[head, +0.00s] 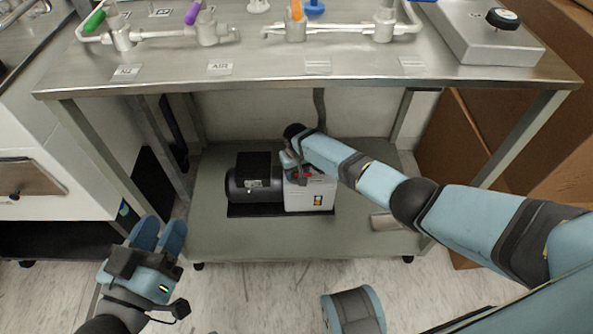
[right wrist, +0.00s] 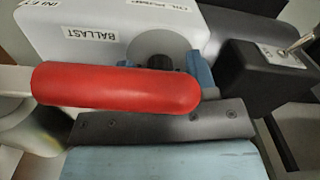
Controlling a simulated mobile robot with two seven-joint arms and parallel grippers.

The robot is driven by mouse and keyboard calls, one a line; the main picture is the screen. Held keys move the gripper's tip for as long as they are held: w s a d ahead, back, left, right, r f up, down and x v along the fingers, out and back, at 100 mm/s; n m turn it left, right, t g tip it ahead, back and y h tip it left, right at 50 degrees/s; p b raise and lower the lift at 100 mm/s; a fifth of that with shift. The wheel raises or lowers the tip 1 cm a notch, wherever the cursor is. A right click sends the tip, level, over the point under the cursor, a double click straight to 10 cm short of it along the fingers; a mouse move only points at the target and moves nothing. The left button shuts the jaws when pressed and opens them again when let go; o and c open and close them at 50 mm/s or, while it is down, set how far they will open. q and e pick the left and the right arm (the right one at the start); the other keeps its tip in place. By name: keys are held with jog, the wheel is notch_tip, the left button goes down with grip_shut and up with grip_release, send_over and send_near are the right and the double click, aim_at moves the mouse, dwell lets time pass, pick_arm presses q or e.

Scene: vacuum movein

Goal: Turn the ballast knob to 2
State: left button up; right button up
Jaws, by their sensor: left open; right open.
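The vacuum pump (head: 311,194) sits on the lower shelf, with a white box on the right and a black motor (head: 254,183) on the left. In the right wrist view, the white box carries a BALLAST label (right wrist: 91,32) beside a grey disc. A dark ballast knob (right wrist: 160,62) shows there, its lower part hidden by a red handle (right wrist: 115,88). My right gripper (right wrist: 164,66) is open, with blue fingertips on both sides of the knob; I cannot tell whether they touch it. My left gripper (head: 158,233) is open and empty, left of the shelf.
A metal table (head: 285,75) with pipes and valves stands above the pump. Its legs frame the shelf (head: 215,229). Brown boxes (head: 455,150) stand at right. A white cabinet (head: 50,180) stands at left.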

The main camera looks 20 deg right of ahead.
pick_arm(q)
notch_tip(320, 180, up, 7)
jog(key=t+p, duration=0.3)
jog(key=p, duration=0.2)
pick_arm(e)
notch_tip(320, 180, up, 9)
jog(key=shift+f, duration=0.1)
pick_arm(q)
jog(key=f, duration=0.1)
jog(key=a+f+g+y+p, duration=0.1)
jog(key=f+g, duration=0.1)
jog(key=f, duration=0.1)
jog(key=shift+a+n+y+p, duration=0.3)
jog(key=shift+a+n+p, duration=0.1)
pick_arm(e)
notch_tip(320, 180, up, 5)
